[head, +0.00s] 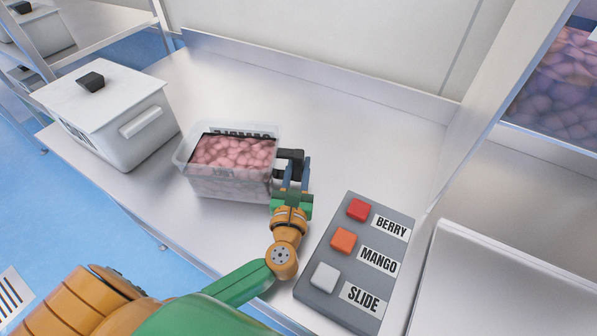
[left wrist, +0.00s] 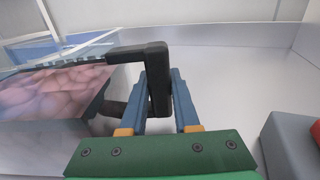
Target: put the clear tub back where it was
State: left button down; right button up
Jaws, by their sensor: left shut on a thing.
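The clear tub (head: 228,188), filled with pinkish-red pieces, is in the middle of the metal counter in the head view. A black handle juts from its right side. My left gripper (head: 293,172) is at that right side, shut on the handle. In the left wrist view the black handle (left wrist: 156,62) passes between the blue fingers, and the tub (left wrist: 40,145) fills the left side. The tub looks level; I cannot tell whether its base touches the counter. My right gripper is not in view.
A white lidded box (head: 112,120) stands left of the tub. A grey button panel (head: 325,275) labelled BERRY, MANGO and SLIDE lies to the right of my left arm. A clear container of pink pieces (head: 560,90) is at upper right. The counter (head: 340,125) behind the tub is clear.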

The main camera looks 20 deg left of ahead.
pick_arm(q)
jog(key=c, duration=0.6)
grip_release()
jog(key=shift+c, duration=0.2)
jog(key=shift+s, duration=0.1)
jog(key=b+v, duration=0.2)
jog(key=v, duration=0.5)
jog(key=shift+s+d+r, duration=0.15)
jog(key=shift+s, duration=0.1)
jog(key=shift+w, duration=0.1)
